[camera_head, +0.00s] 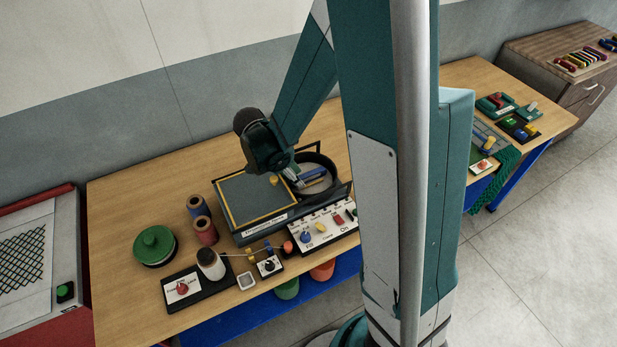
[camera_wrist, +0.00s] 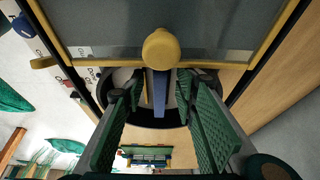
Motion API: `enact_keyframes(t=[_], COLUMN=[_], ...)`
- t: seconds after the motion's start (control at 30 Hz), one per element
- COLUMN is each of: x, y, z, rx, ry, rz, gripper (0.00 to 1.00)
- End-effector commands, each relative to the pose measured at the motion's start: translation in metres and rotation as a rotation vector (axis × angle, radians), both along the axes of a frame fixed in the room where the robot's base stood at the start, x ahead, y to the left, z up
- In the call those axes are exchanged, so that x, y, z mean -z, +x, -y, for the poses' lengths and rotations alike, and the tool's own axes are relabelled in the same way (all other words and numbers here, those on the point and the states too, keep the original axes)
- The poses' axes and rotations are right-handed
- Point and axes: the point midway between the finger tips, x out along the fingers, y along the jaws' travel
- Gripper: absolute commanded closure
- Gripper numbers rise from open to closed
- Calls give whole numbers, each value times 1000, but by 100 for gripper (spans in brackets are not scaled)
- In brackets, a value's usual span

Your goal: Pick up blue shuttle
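The blue shuttle (camera_head: 313,174) lies in a dark round bowl (camera_head: 331,163) at the back right of a grey-lidded box on the wooden table. In the wrist view the shuttle (camera_wrist: 159,88) is a narrow blue bar, with a thin yellowish strip beside it. My gripper (camera_head: 296,182) is low at the bowl's left side, next to the shuttle. In the wrist view its two green ribbed fingers (camera_wrist: 160,100) are apart, one on each side of the shuttle, with gaps visible. The shuttle's near end is partly hidden behind a yellow knob (camera_wrist: 160,48).
The grey lid (camera_head: 252,201) with yellow edging lies just left of the bowl. A white control panel (camera_head: 325,224) with coloured knobs stands in front. Spools (camera_head: 199,212), a green round pot (camera_head: 154,245) and a white bobbin (camera_head: 210,264) stand at the left. My arm hides the table's middle right.

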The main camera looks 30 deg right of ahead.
Motion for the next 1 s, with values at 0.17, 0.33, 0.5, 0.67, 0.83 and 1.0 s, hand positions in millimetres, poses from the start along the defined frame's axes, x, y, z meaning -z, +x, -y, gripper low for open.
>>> enact_keyframes(t=[0.17,0.33,0.5,0.67,0.83,1.0], x=[0,0,0,0,0,-2], y=[0,0,0,0,0,0], z=[0,0,0,0,0,0], rx=[0,0,0,0,0,0], ry=[0,0,0,0,0,0], rz=[0,0,0,0,0,0], gripper=[71,71,87,99,99,99])
